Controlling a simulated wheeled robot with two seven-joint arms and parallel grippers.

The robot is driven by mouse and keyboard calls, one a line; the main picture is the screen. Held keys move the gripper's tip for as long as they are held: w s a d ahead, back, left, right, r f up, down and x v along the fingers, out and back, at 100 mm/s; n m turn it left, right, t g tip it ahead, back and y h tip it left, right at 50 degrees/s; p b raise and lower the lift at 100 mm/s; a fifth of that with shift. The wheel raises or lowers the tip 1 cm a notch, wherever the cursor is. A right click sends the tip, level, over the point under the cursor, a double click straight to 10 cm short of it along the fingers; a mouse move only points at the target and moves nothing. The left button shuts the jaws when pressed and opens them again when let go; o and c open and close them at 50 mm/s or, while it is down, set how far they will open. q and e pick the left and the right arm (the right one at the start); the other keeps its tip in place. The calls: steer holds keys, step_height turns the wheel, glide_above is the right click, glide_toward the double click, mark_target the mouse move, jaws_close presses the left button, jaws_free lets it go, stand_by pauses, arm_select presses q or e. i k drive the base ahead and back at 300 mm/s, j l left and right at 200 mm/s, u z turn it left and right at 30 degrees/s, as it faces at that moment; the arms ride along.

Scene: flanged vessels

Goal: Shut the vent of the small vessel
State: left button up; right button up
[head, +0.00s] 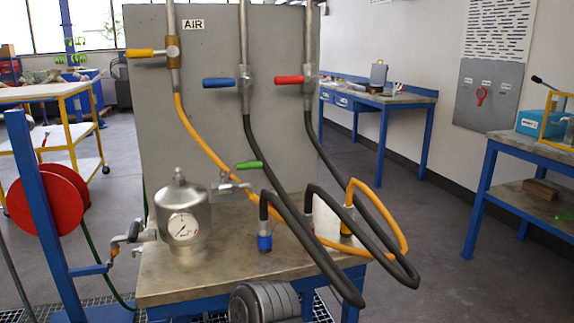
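The small vessel (181,218) is a silver cylinder with a domed lid and a round white gauge (183,227) on its front. It stands upright on the left part of the metal bench top. On its right side is a small valve (234,187) with a green lever (249,165), which lies nearly level, just above the fitting. On its left side is another metal valve fitting (135,231). Which fitting is the vent is not marked. Neither of my grippers is in view.
A grey panel (215,100) behind carries valves with yellow (140,53), blue (219,83) and red (289,80) levers. Looped hoses (385,258) crowd the bench's right side. A red reel (48,196) stands left. A grey ribbed cylinder (265,303) sits low in front.

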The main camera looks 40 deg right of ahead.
mark_target(257, 164)
steer(key=z, duration=1.25)
